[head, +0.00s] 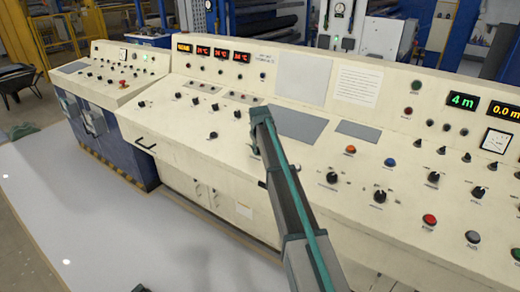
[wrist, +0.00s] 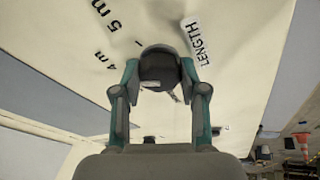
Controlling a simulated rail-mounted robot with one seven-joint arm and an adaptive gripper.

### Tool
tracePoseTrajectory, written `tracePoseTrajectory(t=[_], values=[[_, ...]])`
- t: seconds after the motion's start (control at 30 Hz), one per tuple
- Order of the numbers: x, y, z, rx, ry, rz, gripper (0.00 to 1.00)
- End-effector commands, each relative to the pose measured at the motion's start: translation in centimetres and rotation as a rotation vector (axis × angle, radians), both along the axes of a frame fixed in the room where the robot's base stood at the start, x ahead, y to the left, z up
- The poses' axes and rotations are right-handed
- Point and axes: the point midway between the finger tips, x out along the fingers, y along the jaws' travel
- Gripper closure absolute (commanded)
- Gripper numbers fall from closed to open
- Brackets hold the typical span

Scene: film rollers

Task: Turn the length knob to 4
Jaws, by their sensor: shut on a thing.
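The length knob (wrist: 159,66) is a dark round knob on the cream panel, seen in the wrist view. My gripper (wrist: 160,80) is shut on it, with one teal-and-grey finger at each side. A white LENGTH label (wrist: 194,42) is to the right of the knob. The printed marks "4 m" (wrist: 104,56) and "5 m" (wrist: 116,26) are to its left. I cannot tell which mark the knob points at. In the head view, a green display (head: 462,101) reads "4 m"; my arm crosses the console and the held knob cannot be made out.
The long cream console (head: 225,150) carries several other black knobs, coloured buttons and displays. A black knob (head: 333,177) and an orange button (head: 350,149) are right of my arm. A second console (head: 110,90) stands at the left.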

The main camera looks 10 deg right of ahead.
Motion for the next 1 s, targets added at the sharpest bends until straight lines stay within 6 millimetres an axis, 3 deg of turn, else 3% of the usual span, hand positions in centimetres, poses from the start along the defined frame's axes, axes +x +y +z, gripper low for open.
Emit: tracePoseTrajectory(t=[0.17, 0.2, 0.3, 0.73, 1.0], values=[[0.0, 0.0, 0.0, 0.000, 0.000, 0.001, 0.92], [0.0, 0.0, 0.0, 0.000, 0.000, 0.001, 0.51], [0.0, 0.0, 0.0, 0.000, 0.000, 0.001, 0.34], [-0.2, 0.0, 0.5, 0.000, -0.001, 0.002, 0.32], [-1.7, 0.3, 4.2, -0.001, -0.002, 0.002, 0.32]])
